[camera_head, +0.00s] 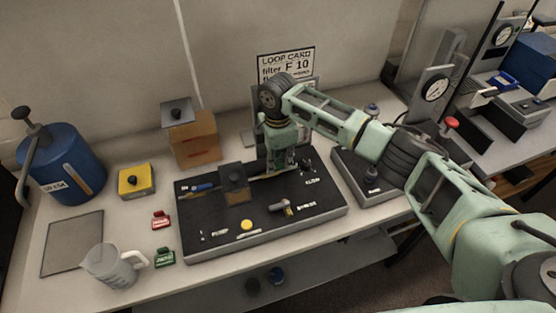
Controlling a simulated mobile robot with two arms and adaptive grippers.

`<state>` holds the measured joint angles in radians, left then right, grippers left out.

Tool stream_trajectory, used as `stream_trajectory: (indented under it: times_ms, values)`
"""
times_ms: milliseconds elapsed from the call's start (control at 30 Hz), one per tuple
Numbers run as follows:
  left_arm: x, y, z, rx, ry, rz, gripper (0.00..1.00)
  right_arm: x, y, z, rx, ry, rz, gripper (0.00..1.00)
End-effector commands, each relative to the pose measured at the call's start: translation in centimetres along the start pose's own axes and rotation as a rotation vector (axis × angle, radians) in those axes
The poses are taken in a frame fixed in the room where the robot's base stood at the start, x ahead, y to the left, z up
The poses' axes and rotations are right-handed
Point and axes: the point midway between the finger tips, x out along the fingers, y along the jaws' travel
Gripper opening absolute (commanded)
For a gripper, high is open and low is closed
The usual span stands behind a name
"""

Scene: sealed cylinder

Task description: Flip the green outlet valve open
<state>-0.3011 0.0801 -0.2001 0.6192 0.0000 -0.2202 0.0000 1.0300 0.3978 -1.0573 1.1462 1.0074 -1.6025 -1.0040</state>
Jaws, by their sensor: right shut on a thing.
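My right gripper (277,170) points down at the back part of a black panel (270,228) on the bench. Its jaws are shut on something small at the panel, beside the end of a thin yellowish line. The fingers hide most of what they hold, and I cannot make out a green valve handle apart from the pale green gripper. A grey handle with an orange-brown end (284,208) and a yellow button (246,225) sit nearer the front. A dark-topped block (234,182) stands on the panel left of the gripper. My left gripper is not in view.
Left of the panel lie a red tag (161,220), a green tag (164,257), a clear jug (113,266), a yellow box (136,181) and a blue tank (62,165). A brown box (193,140) stands behind. My right arm crosses the right side.

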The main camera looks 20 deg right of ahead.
Motion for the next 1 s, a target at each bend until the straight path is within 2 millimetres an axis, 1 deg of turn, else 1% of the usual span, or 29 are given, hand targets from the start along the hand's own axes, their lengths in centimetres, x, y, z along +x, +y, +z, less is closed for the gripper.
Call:
stream_trajectory:
  times_ms: [267, 300, 500, 833, 933, 1000]
  values:
    - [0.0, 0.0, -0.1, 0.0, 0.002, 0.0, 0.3, -0.2, 0.2, 0.0, -0.01, 0.001, 0.006, 0.0]
    - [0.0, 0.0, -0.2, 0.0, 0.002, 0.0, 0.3, -0.2, 0.2, 0.0, -0.01, 0.001, 0.006, 0.13]
    - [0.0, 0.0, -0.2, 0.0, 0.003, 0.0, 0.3, -0.2, 0.1, 0.0, -0.009, 0.001, 0.005, 0.3]
    - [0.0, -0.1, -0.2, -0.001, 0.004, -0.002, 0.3, -0.2, 0.1, 0.0, -0.007, 0.0, 0.003, 0.3]
    - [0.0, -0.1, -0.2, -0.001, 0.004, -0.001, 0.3, -1.1, 0.2, 0.0, -0.007, 0.001, 0.005, 0.3]
    - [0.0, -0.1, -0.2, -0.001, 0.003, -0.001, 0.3, -2.1, 0.2, 0.0, -0.006, 0.002, 0.005, 0.3]
